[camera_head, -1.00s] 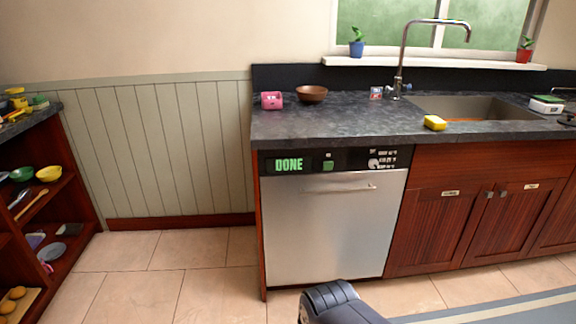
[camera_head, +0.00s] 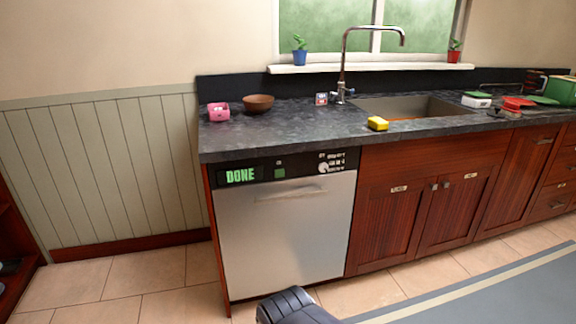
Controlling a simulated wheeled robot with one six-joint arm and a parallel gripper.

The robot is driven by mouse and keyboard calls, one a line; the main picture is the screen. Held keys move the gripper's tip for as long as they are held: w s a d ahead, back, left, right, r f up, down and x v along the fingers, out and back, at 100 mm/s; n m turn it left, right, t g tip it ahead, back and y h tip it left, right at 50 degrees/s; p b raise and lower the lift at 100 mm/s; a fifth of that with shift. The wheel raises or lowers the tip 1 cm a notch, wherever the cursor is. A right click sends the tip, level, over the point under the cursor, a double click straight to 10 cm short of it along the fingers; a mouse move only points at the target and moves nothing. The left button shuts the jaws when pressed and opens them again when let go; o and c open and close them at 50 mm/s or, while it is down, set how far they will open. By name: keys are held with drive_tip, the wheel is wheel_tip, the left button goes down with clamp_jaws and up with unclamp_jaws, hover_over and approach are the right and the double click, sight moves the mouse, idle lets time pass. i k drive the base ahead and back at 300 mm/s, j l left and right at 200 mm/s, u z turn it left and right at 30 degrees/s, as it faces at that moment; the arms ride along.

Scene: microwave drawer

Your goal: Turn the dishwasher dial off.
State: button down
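The dishwasher (camera_head: 283,235) is a steel-fronted unit under the left end of the dark counter, its door shut. Its black top panel shows a green lit "DONE" display (camera_head: 240,175) at the left and a green square button (camera_head: 279,173) in the middle. The dial (camera_head: 324,168) is a small white round knob at the panel's right, beside small white markings. Its exact setting is too small to tell. A dark part of my arm (camera_head: 290,306) shows at the bottom edge, well below and in front of the panel. My gripper's fingers are not visible.
The counter (camera_head: 290,125) holds a pink item (camera_head: 218,112), a brown bowl (camera_head: 258,103) and a yellow sponge (camera_head: 378,123) near the sink (camera_head: 410,108). Wooden cabinets (camera_head: 420,210) stand right of the dishwasher. The tiled floor in front is clear, with a grey mat (camera_head: 490,295) at right.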

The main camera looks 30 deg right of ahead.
sight(323, 167)
drive_tip(key=l+z, duration=0.1)
drive_tip(key=l, duration=0.25)
drive_tip(key=i+l+z, duration=0.1)
drive_tip(key=l, duration=0.3)
drive_tip(key=i+l+z, duration=0.1)
drive_tip(key=l, duration=0.25)
drive_tip(key=i+l+z, duration=0.1)
drive_tip(key=l, duration=0.25)
